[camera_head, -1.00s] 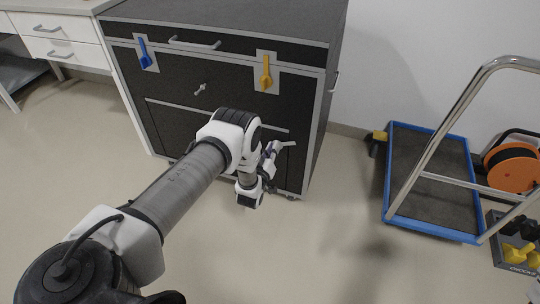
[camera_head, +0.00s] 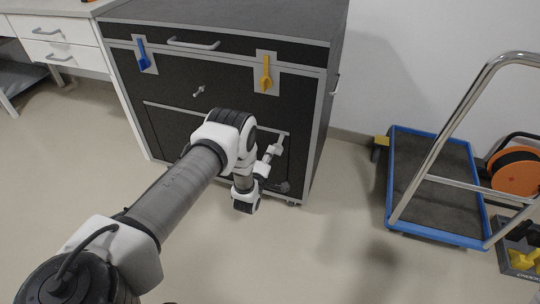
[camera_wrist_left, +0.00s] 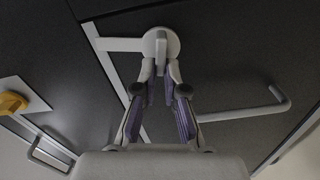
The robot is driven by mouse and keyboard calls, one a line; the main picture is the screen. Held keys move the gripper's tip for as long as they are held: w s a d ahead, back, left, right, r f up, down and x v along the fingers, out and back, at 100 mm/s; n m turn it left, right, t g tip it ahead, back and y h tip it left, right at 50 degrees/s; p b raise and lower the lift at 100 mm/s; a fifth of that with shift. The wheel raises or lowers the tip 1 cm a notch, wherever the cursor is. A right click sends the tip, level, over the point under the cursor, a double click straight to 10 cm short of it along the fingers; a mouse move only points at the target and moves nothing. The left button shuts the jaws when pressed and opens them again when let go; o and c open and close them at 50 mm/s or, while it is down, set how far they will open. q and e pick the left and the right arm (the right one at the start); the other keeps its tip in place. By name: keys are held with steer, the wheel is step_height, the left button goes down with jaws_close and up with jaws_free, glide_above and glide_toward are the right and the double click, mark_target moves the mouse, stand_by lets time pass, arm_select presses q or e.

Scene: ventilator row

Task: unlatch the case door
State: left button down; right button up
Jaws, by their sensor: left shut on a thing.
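The dark case (camera_head: 225,85) with light metal edging stands in front of me in the head view. Its lower door (camera_head: 175,125) is outlined by pale trim and lies flush with the front. My left gripper (camera_head: 271,155) is at the right side of this door. In the left wrist view, the gripper (camera_wrist_left: 160,75) is shut on the grey latch (camera_wrist_left: 149,43), a round disc with a thin tab between the fingertips. A pale bar joins the disc on its left. My right gripper is not in view.
A blue latch (camera_head: 143,57) and a yellow latch (camera_head: 265,74) sit higher on the case, with a bar handle (camera_head: 194,44) between them. A blue-edged trolley (camera_head: 433,190) and an orange reel (camera_head: 516,175) stand right. Floor between case and trolley is clear.

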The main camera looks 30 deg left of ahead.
arm_select(q)
steer(key=shift+f+n+b, duration=0.25)
steer(key=shift+n+b, duration=0.1)
steer(key=shift+n, duration=0.85)
steer(key=c, duration=1.2)
jaws_free()
steer(key=shift+c, duration=0.2)
steer(key=v, duration=1.2)
